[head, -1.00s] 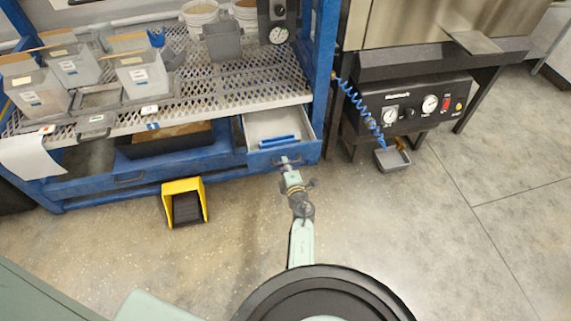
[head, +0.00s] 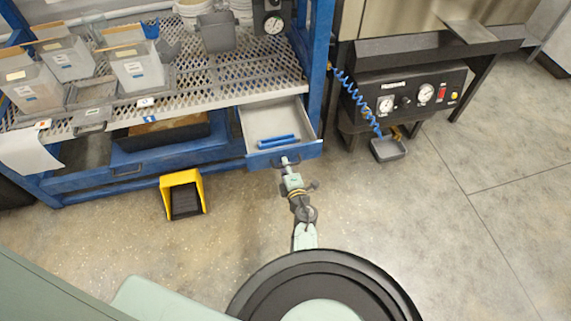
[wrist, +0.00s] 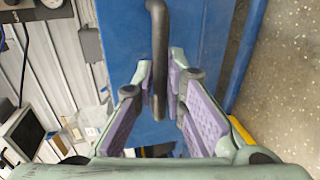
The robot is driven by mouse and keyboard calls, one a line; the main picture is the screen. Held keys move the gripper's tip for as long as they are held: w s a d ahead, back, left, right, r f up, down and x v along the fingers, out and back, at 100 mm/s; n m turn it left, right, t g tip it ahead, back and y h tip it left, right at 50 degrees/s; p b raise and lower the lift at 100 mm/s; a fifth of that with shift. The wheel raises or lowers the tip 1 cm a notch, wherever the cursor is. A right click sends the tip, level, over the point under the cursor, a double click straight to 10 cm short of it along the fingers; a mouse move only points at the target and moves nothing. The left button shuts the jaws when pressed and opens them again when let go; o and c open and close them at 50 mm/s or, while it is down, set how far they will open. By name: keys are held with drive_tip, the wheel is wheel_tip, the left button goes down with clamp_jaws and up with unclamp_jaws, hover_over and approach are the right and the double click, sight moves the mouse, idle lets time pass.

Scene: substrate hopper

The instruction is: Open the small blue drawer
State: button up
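The small blue drawer (head: 286,154) stands pulled out below the perforated bench shelf. Its pale inside shows, with blue bars (head: 277,142) lying near its front. My gripper (head: 287,163) is at the middle of the drawer's front. In the wrist view, the dark bar handle (wrist: 158,40) runs between the two purple-padded fingers of my gripper (wrist: 161,75). The fingertips lie close against both sides of the handle, so the gripper looks shut on it. The blue drawer front (wrist: 118,40) fills the view behind.
A yellow pedal guard (head: 182,194) stands on the floor left of my arm. The blue bench frame (head: 316,70) rises right of the drawer. The floor to the right is open.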

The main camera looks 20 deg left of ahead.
drive_tip(key=o, duration=0.4)
drive_tip(key=shift+c, duration=0.2)
drive_tip(key=v, duration=0.7)
drive_tip(key=shift+s, duration=0.2)
drive_tip(key=shift+d+r, duration=0.1)
drive_tip(key=shift+d, duration=0.05)
